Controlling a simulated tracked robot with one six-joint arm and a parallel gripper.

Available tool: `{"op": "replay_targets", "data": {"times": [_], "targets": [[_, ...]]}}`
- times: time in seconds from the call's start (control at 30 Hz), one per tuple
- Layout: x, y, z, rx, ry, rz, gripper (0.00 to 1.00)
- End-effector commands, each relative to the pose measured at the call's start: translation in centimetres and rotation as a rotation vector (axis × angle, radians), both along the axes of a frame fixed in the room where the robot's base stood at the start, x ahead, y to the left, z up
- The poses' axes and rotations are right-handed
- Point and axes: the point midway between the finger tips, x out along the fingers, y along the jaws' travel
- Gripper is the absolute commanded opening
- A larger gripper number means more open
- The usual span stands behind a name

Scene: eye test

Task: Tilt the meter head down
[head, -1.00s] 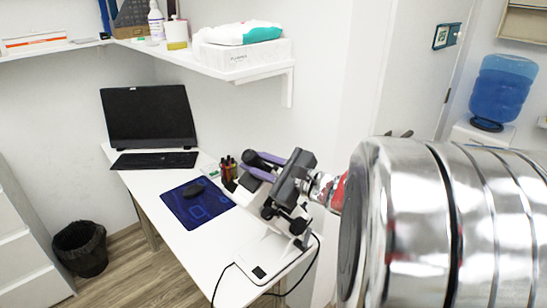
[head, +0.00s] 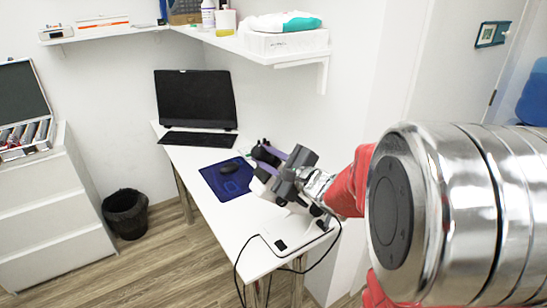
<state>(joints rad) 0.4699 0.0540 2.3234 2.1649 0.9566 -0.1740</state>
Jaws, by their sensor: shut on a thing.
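The meter stands at the near end of the white table. Its white base (head: 297,238) has a small dark display and a cable. The meter head (head: 260,187), white with purple and black parts, leans up to the left above the base. My dark grey gripper (head: 280,178) comes in from the right and is shut on the meter head. My gripper's body hides much of the head, and the exact contact of the fingertips is hard to see.
A blue mat (head: 227,182) with a black mouse (head: 228,169), a keyboard (head: 198,140) and a dark monitor (head: 195,98) are farther back on the table (head: 203,217). A wall shelf (head: 262,56) is above. A bin (head: 126,214) stands on the floor beside white drawers (head: 50,220).

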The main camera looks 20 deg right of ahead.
Motion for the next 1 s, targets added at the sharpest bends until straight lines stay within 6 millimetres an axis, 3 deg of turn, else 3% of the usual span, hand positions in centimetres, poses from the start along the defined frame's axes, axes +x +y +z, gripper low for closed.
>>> {"op": "replay_targets", "data": {"times": [0.03,0.37,0.4,0.63,1.0], "targets": [[0.0,0.9,-0.3,-0.007,0.003,0.023,0.00],[-0.2,0.7,-0.5,-0.008,0.005,0.020,0.00],[-0.2,0.6,-0.5,-0.007,0.005,0.019,0.25],[-0.2,0.1,-0.4,-0.007,0.005,0.010,0.41],[-0.6,-0.4,-0.2,-0.007,0.002,0.001,0.41]]}}
